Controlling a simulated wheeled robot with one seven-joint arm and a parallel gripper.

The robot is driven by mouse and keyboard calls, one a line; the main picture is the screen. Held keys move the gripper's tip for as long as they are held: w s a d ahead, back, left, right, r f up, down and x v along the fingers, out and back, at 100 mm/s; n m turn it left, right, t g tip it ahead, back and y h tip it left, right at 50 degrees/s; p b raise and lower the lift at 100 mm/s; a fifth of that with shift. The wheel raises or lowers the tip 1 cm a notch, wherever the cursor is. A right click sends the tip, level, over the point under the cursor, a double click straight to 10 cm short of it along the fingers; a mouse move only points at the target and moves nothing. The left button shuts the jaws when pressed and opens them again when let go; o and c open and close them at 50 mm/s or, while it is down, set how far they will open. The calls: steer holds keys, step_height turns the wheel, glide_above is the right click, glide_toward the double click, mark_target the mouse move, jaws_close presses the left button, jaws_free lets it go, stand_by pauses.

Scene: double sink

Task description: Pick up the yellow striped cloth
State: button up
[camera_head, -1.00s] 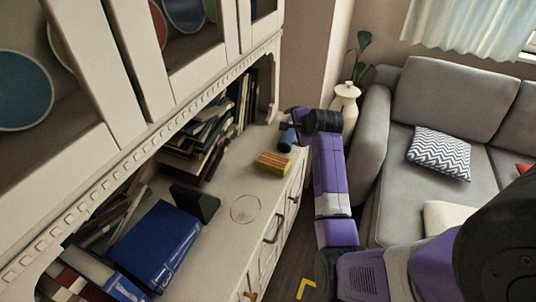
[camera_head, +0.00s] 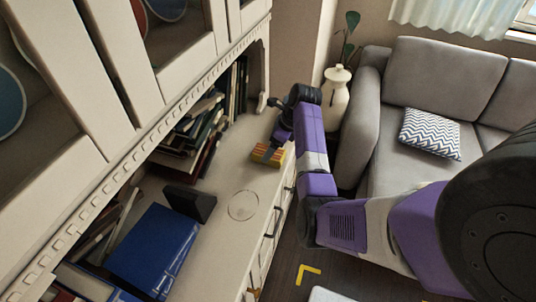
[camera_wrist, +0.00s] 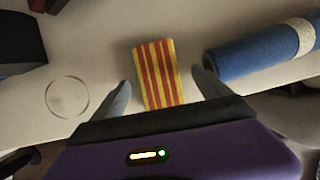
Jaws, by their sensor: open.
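The yellow striped cloth (camera_head: 267,154), a small folded block with red stripes, lies on the cabinet's countertop near its right end. In the wrist view the cloth (camera_wrist: 157,72) lies ahead of my gripper, centred between the two fingers. My gripper (camera_wrist: 163,92) is open and empty, with a finger on either side of the cloth's near end and apart from it. In the head view my gripper (camera_head: 276,138) is at the cloth's far side, small and partly hidden by my wrist. Whether the fingertips reach the cloth's height is hard to tell.
A blue cylinder (camera_wrist: 258,52) lies right of the cloth in the wrist view. A round clear disc (camera_head: 243,205), a black object (camera_head: 190,202) and a blue binder (camera_head: 155,250) are on the counter (camera_head: 222,180). Books (camera_head: 195,135) stand behind. A grey sofa (camera_head: 440,85) is at right.

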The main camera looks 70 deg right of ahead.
steer(key=shift+x, duration=1.9)
steer(key=shift+a, duration=0.15)
steer(key=c, duration=1.4)
steer(key=shift+c, duration=0.2)
steer(key=shift+r, duration=0.1)
step_height(320, 180, up, 20)
steer(key=p, duration=0.3)
